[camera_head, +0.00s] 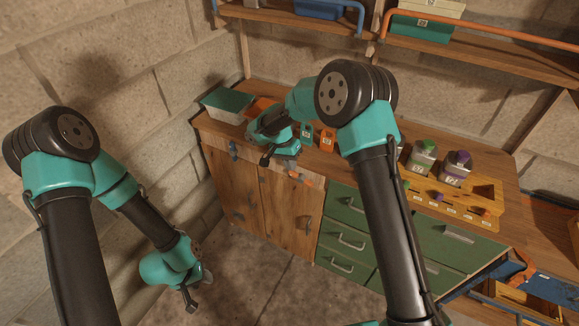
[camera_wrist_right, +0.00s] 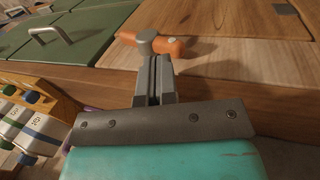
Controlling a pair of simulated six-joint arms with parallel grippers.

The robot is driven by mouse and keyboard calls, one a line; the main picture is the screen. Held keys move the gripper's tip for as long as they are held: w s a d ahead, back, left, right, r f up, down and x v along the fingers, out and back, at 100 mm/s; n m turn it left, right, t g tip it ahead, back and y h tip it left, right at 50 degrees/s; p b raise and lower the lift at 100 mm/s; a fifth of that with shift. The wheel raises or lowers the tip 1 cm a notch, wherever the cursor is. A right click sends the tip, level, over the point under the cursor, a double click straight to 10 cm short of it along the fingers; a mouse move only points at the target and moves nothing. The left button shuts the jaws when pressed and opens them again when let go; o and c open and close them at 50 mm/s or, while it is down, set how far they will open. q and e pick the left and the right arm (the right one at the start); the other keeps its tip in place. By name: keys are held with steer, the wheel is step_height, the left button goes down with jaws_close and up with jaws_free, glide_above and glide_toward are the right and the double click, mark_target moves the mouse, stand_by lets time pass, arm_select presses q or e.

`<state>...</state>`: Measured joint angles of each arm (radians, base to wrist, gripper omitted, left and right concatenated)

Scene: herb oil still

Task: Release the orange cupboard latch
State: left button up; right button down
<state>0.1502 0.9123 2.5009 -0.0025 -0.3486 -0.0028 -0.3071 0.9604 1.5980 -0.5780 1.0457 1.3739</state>
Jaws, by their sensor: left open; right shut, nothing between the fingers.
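The orange latch (camera_head: 305,178) sits at the top of the right wooden cupboard door, beside the green drawers. In the right wrist view the orange latch (camera_wrist_right: 178,46) is a short bar with a grey rounded piece at its middle, lying across the wooden edge. My right gripper (camera_wrist_right: 154,60) is shut and empty, its fingertips right at the latch; whether they touch it I cannot tell. In the head view my right gripper (camera_head: 291,165) is partly hidden by its own wrist. My left gripper (camera_head: 201,284) is open and empty, low above the floor at the left.
Wooden cupboard doors (camera_head: 285,214) stand left of the green drawers (camera_head: 345,238). A blue-grey latch (camera_head: 233,150) is on the left door. The worktop holds a green-lidded box (camera_head: 228,103) and bottles with green (camera_head: 422,155) and purple (camera_head: 456,165) caps. Floor before the doors is clear.

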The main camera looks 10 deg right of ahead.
step_height(320, 180, up, 2)
steer(key=shift+r, duration=0.2)
steer(key=w+a+r, duration=0.4)
steer(key=a+r, duration=0.1)
steer(key=a, duration=0.1)
steer(key=shift+r, duration=0.4)
steer(key=shift+w, duration=0.1)
